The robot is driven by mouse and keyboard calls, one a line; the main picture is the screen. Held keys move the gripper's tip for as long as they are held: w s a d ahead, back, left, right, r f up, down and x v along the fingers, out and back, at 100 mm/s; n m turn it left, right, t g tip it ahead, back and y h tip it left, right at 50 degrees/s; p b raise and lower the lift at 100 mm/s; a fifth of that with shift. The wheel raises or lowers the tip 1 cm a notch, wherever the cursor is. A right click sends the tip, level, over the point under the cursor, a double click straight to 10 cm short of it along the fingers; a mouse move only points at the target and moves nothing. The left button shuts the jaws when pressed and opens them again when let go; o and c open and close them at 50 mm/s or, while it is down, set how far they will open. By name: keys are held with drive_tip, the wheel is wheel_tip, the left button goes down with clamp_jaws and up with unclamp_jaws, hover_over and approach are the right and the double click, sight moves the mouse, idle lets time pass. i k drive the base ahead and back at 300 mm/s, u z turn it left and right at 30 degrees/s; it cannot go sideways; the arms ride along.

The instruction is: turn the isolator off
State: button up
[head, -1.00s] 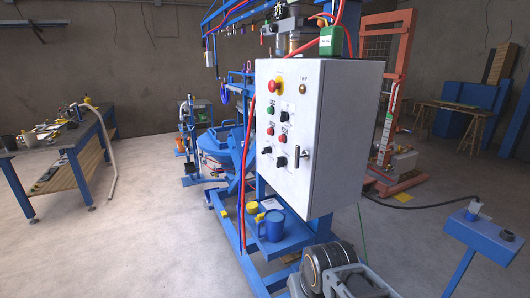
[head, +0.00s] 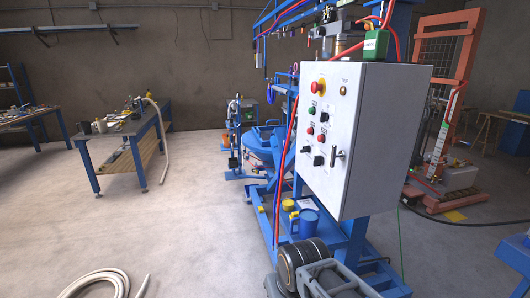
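A white control cabinet (head: 371,130) stands upright on the blue mixer frame. Its front panel has a red mushroom button on yellow (head: 319,87), green and red buttons, and several small black knobs. I cannot tell which control is the isolator; the labels are too small to read. Dark and grey links of my own arm show at the bottom centre, in front of and below the cabinet. My gripper's fingers are not in view, and nothing of mine touches the panel.
A blue-legged workbench (head: 129,127) stands at the left. A pale hose (head: 105,280) lies on the floor at lower left. A yellow-lidded blue jug (head: 305,222) stands on the mixer's lower shelf. An orange lift frame (head: 465,100) stands at right.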

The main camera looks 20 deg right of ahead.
sight(306, 148)
drive_tip(key=u, duration=0.9)
drive_tip(key=i, duration=0.55)
